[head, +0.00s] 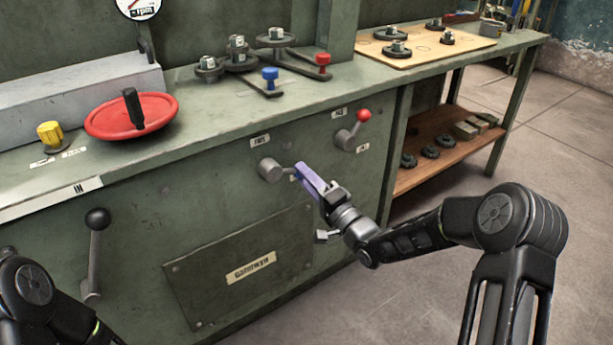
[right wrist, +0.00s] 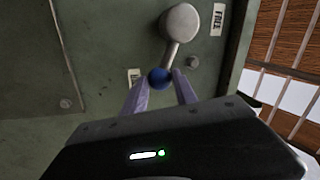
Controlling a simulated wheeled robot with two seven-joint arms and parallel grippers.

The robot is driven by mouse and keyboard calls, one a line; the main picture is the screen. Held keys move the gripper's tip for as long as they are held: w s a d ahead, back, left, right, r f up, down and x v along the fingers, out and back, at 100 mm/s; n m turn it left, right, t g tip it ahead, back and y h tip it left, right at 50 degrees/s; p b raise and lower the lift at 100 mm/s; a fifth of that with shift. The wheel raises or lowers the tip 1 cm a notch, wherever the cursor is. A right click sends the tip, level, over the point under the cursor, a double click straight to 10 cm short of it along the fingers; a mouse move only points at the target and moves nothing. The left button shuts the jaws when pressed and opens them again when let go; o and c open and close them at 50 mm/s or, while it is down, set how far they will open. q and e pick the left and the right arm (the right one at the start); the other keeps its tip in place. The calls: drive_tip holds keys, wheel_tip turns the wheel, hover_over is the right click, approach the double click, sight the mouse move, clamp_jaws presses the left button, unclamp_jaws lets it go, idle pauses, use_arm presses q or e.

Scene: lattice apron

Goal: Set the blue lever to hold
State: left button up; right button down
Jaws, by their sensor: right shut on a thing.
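The blue lever has a grey hub (head: 269,170) on the green bench front. Its short rod points right and slightly down in the head view, where its knob is hidden by my gripper. In the right wrist view, the blue knob (right wrist: 159,78) sits at the end of the rod (right wrist: 171,54). My right gripper (head: 304,176) is shut on this knob, with one pale finger on each side. A label reading FREE (right wrist: 218,19) is beside the hub. A second label (right wrist: 133,75) near the knob is partly hidden. My left gripper is out of view.
A red-knobbed lever (head: 364,116) is close by, up and right of my right gripper. A black-knobbed lever (head: 97,220) is at the left of the front. A cover plate (head: 215,285) lies below. The bench top holds a red handwheel (head: 105,120) and small pegged parts.

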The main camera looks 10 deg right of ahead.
drive_tip(key=shift+f, duration=0.1)
drive_tip(key=c, duration=1)
unclamp_jaws()
drive_tip(key=shift+s, duration=0.15)
drive_tip(key=p+v, duration=0.1)
drive_tip(key=v, duration=0.6)
drive_tip(key=shift+s+p, duration=0.3)
drive_tip(key=shift+d, duration=0.15)
